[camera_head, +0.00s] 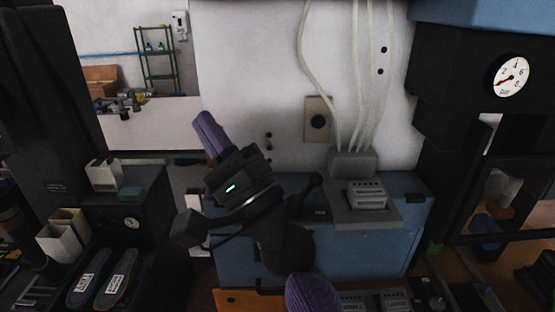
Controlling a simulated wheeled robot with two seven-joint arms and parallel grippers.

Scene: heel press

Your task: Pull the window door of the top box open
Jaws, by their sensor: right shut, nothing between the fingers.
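My right gripper (204,125) is raised in front of the white wall panel, left of the picture's middle. Its purple fingers are together, point up and slightly left, and hold nothing. It is apart from the machines around it. My left gripper is not in view. I cannot clearly make out a top box with a window door. A black machine (455,85) with a round pressure gauge (509,76) stands at the right, with a dark framed opening below the gauge. A tall dark housing (52,90) stands at the left.
A blue cabinet (385,258) with a grey device (368,194) and white cables stands behind my right arm. Two labelled shoe-shaped parts (112,290) lie at the lower left. A green shelf (156,55) is far back. Free space lies before the white panel.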

